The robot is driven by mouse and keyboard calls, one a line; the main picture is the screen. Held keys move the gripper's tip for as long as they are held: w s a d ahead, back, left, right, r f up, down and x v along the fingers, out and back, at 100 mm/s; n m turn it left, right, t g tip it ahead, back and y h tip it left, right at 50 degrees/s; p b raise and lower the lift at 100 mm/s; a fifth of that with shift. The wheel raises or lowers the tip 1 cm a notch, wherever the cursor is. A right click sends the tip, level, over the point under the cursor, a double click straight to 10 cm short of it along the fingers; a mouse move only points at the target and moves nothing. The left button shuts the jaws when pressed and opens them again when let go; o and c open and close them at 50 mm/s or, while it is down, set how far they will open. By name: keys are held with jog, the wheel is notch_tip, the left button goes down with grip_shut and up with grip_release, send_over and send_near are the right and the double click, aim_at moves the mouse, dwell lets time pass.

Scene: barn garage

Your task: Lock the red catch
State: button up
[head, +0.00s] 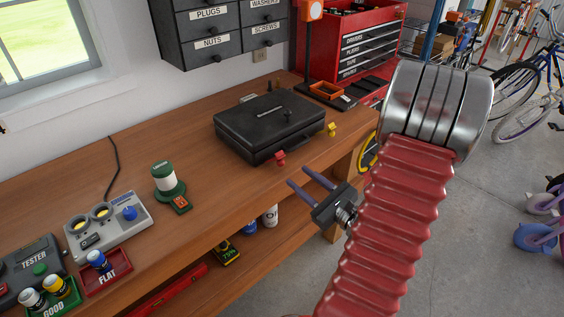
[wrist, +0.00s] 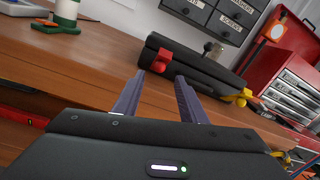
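A black case (head: 268,124) lies closed on the wooden workbench. On its front side it has a red catch (head: 280,158) at the left and a yellow catch (head: 332,129) at the right. In the wrist view the red catch (wrist: 162,60) is just beyond my left fingertip, and the yellow catch (wrist: 238,97) is to the right. My gripper (head: 306,178) is open and empty in front of the bench edge, its two fingers apart and pointing at the case. A gap to the red catch shows in the head view. Whether either catch is locked is too small to tell.
A green and white lantern (head: 167,182) stands left of the case, beside a grey device (head: 108,226). The bench top between lantern and case is clear.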

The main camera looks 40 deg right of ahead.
aim_at(281, 162)
jog(key=shift+w+d, duration=0.1)
jog(key=shift+w, duration=4.85)
jog(key=shift+c, duration=0.3)
grip_shut()
jog(key=shift+d, duration=0.3)
jog(key=shift+a, duration=0.15)
